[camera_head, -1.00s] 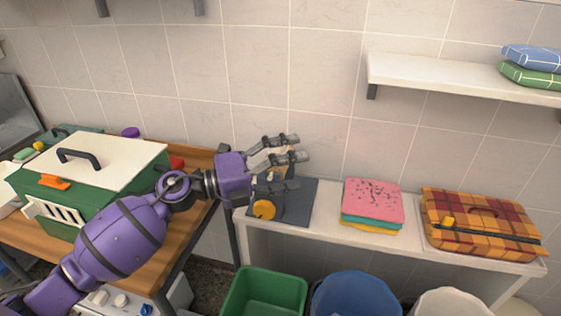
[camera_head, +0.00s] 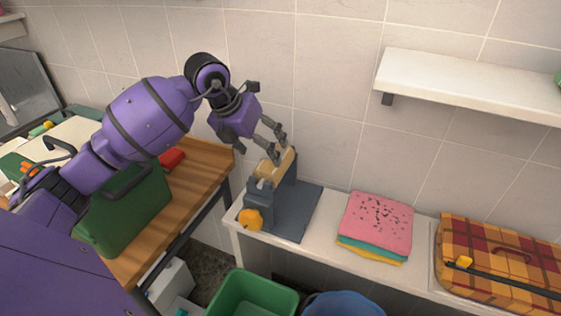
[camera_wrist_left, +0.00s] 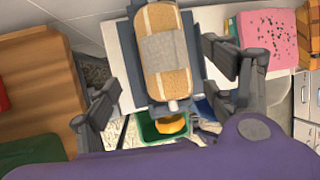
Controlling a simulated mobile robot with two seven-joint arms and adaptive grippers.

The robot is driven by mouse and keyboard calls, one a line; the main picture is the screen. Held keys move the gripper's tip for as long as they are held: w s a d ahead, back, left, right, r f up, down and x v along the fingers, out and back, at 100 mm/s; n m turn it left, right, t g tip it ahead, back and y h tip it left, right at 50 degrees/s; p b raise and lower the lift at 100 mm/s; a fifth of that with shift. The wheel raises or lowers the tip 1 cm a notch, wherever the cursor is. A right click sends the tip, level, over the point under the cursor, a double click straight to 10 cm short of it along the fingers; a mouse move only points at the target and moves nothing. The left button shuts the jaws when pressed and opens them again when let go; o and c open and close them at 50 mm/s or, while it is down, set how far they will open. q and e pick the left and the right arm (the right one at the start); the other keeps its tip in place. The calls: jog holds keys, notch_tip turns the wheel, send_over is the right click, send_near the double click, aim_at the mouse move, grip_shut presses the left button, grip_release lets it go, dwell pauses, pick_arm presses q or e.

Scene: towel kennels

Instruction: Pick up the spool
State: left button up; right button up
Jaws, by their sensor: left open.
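The spool, a tan roll with a grey band, sits in a dark grey stand on the white bench; it shows in the head view (camera_head: 277,168) and the left wrist view (camera_wrist_left: 167,50). The stand (camera_head: 285,205) has an orange-yellow round knob (camera_head: 250,219) at its front. My left gripper (camera_head: 279,143) is open and points down just above the spool. In the left wrist view its fingers (camera_wrist_left: 160,88) are spread on either side of the spool, apparently without gripping it. The fingertips partly cover the spool's top in the head view. My right gripper is not in view.
Folded pink, teal and yellow towels (camera_head: 375,225) and a plaid case (camera_head: 490,245) lie right of the stand. A green bin (camera_head: 255,296) and blue bin stand below. A wooden table (camera_head: 190,195) with a green kennel (camera_head: 125,215) is left. A white shelf (camera_head: 460,80) hangs above.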

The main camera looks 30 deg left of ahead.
aim_at(267, 160)
pick_arm(q)
jog(key=shift+w+d+f, duration=0.1)
jog(key=shift+d+f, duration=0.05)
jog(key=shift+f, duration=0.3)
jog(key=shift+w+d+f, duration=0.1)
jog(key=shift+d+f, duration=0.05)
jog(key=shift+f, duration=0.25)
jog(key=x, duration=0.4)
jog(key=shift+d+f+p, duration=0.3)
jog(key=shift+f+p, duration=0.05)
jog(key=shift+p, duration=0.05)
jog(key=shift+s, duration=0.1)
jog(key=shift+r, duration=0.1)
jog(key=c, duration=1.3)
jog(key=shift+c, duration=0.2)
